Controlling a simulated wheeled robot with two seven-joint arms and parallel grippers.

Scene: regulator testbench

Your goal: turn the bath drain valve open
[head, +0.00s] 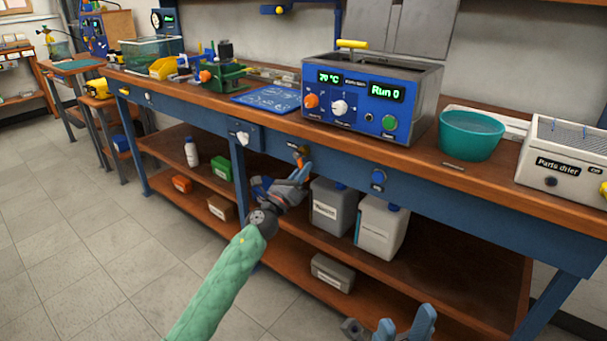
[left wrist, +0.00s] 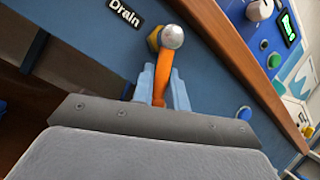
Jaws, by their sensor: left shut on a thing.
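The drain valve shows as a small brass body (head: 299,150) on the blue front rail below the bath. In the left wrist view it has a round silver end (left wrist: 172,37) and an orange lever (left wrist: 162,75), next to a "Drain" label (left wrist: 125,14). My left gripper (head: 302,170) is at the valve, and its blue fingers (left wrist: 162,88) are shut on the orange lever. The lever's far end is partly hidden by the gripper. My right gripper (head: 404,328) is at the bottom edge of the head view, its fingers apart and empty, away from the valve.
The blue bath (head: 360,95) stands on the bench above, reading "70 °C" and "Run 0". A teal bowl (head: 470,137) and a parts drier (head: 562,160) are to its right. Below are jugs (head: 382,228) on a shelf. The floor at left is clear.

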